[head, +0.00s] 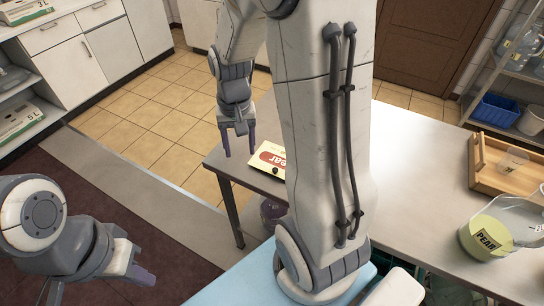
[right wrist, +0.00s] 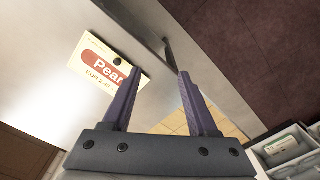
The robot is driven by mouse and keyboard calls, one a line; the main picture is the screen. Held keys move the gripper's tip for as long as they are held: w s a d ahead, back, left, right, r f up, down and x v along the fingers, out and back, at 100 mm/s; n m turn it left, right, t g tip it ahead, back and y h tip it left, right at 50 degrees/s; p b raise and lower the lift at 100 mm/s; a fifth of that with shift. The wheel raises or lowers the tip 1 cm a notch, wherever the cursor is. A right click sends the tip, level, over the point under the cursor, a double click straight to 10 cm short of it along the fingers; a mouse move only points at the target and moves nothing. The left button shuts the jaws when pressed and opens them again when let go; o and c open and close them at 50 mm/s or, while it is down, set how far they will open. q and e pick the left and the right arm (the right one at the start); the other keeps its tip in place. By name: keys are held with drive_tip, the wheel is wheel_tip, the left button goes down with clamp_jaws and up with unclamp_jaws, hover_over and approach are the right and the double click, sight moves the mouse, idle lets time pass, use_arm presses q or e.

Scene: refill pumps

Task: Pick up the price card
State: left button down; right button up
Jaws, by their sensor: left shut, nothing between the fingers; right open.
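The price card (head: 268,161) is cream with a red "Pear" oval and lies at the left end of the metal table. My right arm hides part of it in the head view. In the right wrist view the card (right wrist: 92,72) also shows "EUR 2.40" and a small black dot, and sits left of my fingers. My right gripper (head: 238,152) is open and empty, points down, and is left of the card. It also shows in the right wrist view (right wrist: 160,73), with the table edge between its fingertips. My left gripper (head: 142,276) is shut and empty at the lower left, away from the table.
The metal table (head: 420,150) extends right, with a wide bare area. A wooden tray (head: 492,180) holding a clear glass and a jug (head: 492,228) labelled "PEAR" stand at its right. A shelf with a blue bin (head: 496,110) is behind. Tiled floor lies left of the table.

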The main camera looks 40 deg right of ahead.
drive_tip(key=d+f+m+b, duration=0.1)
drive_tip(key=d+f+m, duration=0.4)
drive_tip(key=d, duration=0.6)
hover_over(275, 169)
drive_tip(key=f, duration=0.5)
drive_tip(key=shift+s+d+f, duration=0.1)
drive_tip(key=shift+d+f, duration=0.05)
drive_tip(key=shift+d, duration=0.1)
drive_tip(key=shift+n, duration=0.3)
drive_tip(key=f, duration=0.5)
drive_tip(key=shift+a+f+p, duration=0.2)
drive_tip(key=shift+f+p, duration=0.1)
drive_tip(key=shift+f, duration=0.05)
clamp_jaws()
